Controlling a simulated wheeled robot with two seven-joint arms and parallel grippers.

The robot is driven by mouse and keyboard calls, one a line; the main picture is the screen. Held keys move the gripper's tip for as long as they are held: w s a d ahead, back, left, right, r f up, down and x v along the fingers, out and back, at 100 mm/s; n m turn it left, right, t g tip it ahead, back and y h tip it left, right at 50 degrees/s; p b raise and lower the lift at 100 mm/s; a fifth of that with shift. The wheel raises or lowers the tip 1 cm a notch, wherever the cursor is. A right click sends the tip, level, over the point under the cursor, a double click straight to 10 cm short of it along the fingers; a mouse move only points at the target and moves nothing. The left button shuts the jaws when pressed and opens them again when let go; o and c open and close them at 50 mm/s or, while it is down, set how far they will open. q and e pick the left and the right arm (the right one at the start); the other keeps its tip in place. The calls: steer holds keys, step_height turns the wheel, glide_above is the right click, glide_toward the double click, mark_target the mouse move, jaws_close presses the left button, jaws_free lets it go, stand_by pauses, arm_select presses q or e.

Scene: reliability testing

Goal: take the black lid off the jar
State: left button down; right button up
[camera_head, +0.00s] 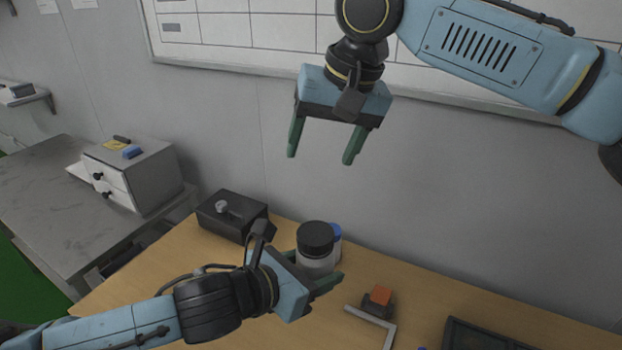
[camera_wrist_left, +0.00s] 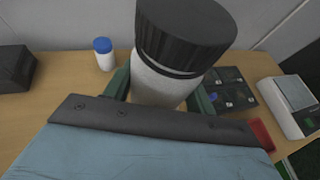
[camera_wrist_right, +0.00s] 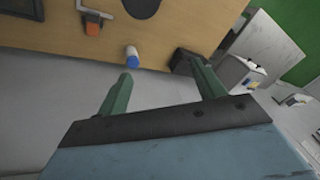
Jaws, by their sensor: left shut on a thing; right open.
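The jar (camera_head: 314,264) is white with a ribbed black lid (camera_head: 315,237), which sits on top of it. My left gripper (camera_head: 312,270) is shut on the white body below the lid. In the left wrist view the jar body (camera_wrist_left: 158,86) stands between the two green fingers, and the lid (camera_wrist_left: 186,36) is above them, uncovered. Whether the jar's base touches the table is hidden. My right gripper (camera_head: 320,158) is open and empty, high above the jar near the wall. Its spread fingers (camera_wrist_right: 162,84) show nothing between them in the right wrist view.
A blue-capped white bottle (camera_wrist_left: 104,54) stands behind the jar. A black box (camera_head: 230,214) is to its left. An orange block (camera_head: 381,294), a grey angle bracket (camera_head: 376,326) and a dark tray (camera_head: 470,336) lie to the right. The wall is close behind.

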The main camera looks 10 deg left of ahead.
mark_target(310, 234)
steer(key=s+h, duration=0.1)
steer(key=s+f+n+g+h, duration=0.1)
steer(key=s, duration=0.1)
steer(key=s+a+f, duration=0.1)
steer(key=s, duration=0.1)
steer(key=shift+a+f+n+h, duration=0.1)
steer(key=shift+f+n+h, duration=0.1)
steer(key=shift+n+h, duration=0.2)
steer(key=shift+s+f+g, duration=0.3)
steer(key=shift+s, duration=0.05)
step_height(310, 234, down, 8)
steer(key=shift+r, duration=0.15)
steer(key=c, duration=1)
steer(key=shift+s+a+n, duration=0.1)
steer(key=shift+s+n, duration=0.1)
steer(key=shift+n, duration=0.9)
steer(key=n, duration=0.4)
steer(key=shift+s+r, duration=0.1)
steer(key=shift+s, duration=0.05)
